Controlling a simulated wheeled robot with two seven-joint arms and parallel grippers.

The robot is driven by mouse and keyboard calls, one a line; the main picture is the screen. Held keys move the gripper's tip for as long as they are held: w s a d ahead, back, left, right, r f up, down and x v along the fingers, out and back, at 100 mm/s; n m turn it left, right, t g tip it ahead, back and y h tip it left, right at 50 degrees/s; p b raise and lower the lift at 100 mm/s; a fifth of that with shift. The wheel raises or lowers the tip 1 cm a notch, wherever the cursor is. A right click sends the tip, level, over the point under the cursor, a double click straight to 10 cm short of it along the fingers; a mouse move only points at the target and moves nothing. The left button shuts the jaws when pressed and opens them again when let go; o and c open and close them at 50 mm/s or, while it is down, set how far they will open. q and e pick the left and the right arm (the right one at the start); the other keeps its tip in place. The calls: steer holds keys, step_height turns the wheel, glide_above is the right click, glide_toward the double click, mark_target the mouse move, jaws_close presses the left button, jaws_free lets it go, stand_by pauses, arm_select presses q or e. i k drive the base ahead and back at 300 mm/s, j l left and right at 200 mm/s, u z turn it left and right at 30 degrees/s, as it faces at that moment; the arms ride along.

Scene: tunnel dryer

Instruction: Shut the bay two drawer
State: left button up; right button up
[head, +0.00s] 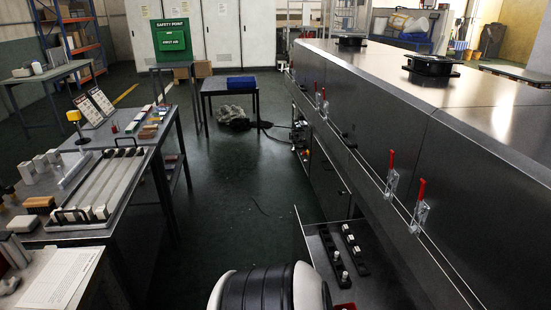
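A drawer (385,278) is pulled out from the lower side of the long dark metal dryer (470,185). Its thin left edge stands out over the floor, and its near end runs out of the picture at the bottom. Inside lie two black strips (328,250) carrying small white and metal pieces. No bay number is readable, so I cannot tell whether this is bay two. Neither gripper shows. A black and white rounded part of mine covers the floor just left of the drawer's near end.
Red-handled latches (391,170) line the dryer's upper side. Work tables (110,235) with trays and blocks stand on the left. A small table with a blue item (242,83) stands farther back. The green floor (235,205) between tables and dryer is mostly clear.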

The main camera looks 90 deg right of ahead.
mark_target(373, 281)
steer(key=z, duration=3.1)
